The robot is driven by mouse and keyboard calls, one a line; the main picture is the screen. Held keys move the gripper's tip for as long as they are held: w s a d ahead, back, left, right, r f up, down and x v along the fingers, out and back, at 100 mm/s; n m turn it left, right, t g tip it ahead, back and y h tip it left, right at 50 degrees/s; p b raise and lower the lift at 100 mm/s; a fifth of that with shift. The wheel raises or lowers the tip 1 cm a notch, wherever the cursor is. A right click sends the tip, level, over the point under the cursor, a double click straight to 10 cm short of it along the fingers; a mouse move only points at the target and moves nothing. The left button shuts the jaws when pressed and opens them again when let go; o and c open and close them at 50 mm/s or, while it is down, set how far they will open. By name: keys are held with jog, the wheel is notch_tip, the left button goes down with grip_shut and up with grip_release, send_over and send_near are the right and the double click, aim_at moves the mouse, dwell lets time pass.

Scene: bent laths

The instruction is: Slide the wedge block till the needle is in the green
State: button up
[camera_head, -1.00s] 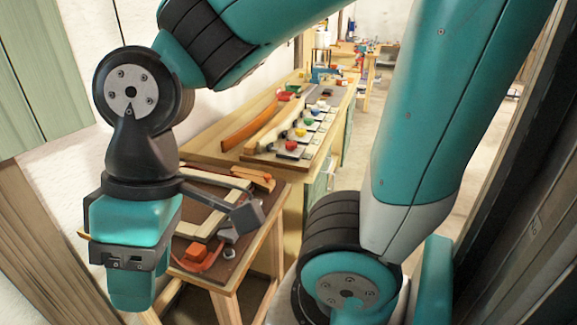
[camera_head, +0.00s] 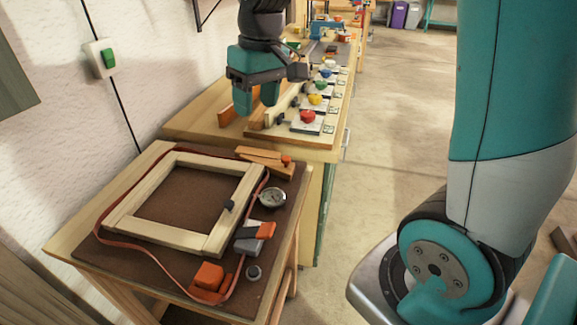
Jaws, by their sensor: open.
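My gripper (camera_head: 256,102) is open and empty, pointing down over the near end of the long bench, close to the pale lath (camera_head: 280,108). Its fingers hide part of the laths. A round dial gauge (camera_head: 272,197) lies on the front table; its needle and any green zone are too small to read. Tan wooden wedge-shaped pieces (camera_head: 262,157) with an orange-red end lie at that table's back corner. On the bench, blocks with red (camera_head: 308,117), yellow (camera_head: 315,99), green (camera_head: 321,85) and blue knobs stand in a row. I cannot tell which piece is the wedge block.
The front table (camera_head: 70,240) holds a wooden frame (camera_head: 150,232) with a reddish strap around it, a grey-and-orange clamp (camera_head: 255,236) and an orange block (camera_head: 208,277). A wall switch (camera_head: 107,58) is at left. The floor at right (camera_head: 395,130) is open.

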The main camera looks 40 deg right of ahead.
jog(key=w+d+f+m+h+b, duration=0.1)
jog(key=w+d+f+m, duration=0.1)
jog(key=w+d+f, duration=0.3)
jog(key=w+d+f+m+b, duration=0.2)
jog(key=w+d, duration=0.1)
jog(key=d, duration=0.5)
jog(key=p, duration=0.2)
send_near(286, 158)
jog(key=shift+g, duration=0.3)
jog(key=f, duration=0.9)
jog(key=shift+w+f, duration=0.1)
jog(key=shift+w, duration=0.15)
jog(key=shift+c, duration=0.5)
